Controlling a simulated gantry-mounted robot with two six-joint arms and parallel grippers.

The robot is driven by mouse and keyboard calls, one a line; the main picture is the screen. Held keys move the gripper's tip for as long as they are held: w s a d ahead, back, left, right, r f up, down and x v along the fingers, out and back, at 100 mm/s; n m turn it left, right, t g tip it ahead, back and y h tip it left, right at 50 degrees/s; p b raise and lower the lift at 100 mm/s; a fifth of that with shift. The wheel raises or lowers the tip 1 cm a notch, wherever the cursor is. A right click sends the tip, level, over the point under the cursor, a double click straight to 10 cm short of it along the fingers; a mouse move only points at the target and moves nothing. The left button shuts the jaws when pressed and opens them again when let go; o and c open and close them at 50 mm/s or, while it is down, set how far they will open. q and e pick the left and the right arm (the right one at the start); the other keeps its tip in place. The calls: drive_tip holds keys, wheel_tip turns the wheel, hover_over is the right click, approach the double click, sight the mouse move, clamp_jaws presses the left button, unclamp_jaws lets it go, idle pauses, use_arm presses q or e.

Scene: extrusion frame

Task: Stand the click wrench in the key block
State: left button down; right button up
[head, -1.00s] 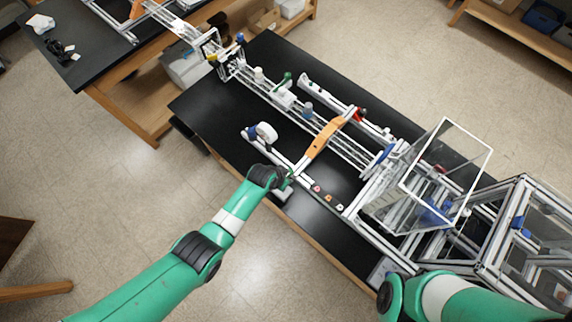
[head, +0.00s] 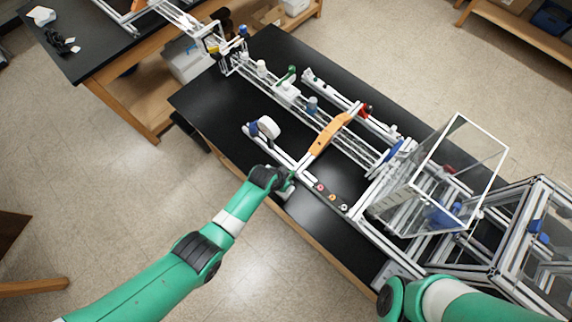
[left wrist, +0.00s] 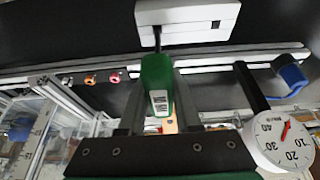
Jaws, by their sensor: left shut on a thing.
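My left gripper (head: 285,184) is at the near edge of the black bench. In the left wrist view it (left wrist: 155,112) is shut on the green handle of the click wrench (left wrist: 156,82). The wrench's thin dark shaft runs from the handle to a white block (left wrist: 188,22) that looks like the key block. The shaft overlaps the block's face; I cannot tell whether its tip is inside it or in front of it. In the head view the wrench is mostly hidden by my gripper. My right gripper is out of view; only its arm shows.
An aluminium rail (head: 284,154) runs beside the gripper. Several buttons (head: 332,197) lie to the right. An orange bar (head: 330,134) crosses the frame, with a clear-panelled enclosure (head: 452,170) further right.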

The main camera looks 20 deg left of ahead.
use_arm(q)
drive_tip(key=shift+f, duration=0.2)
idle(0.7)
drive_tip(key=shift+f+b, duration=1.9)
drive_tip(key=shift+b, duration=0.1)
drive_tip(key=shift+f, duration=0.2)
drive_tip(key=c, duration=0.5)
unclamp_jaws()
drive_tip(key=shift+r, duration=0.1)
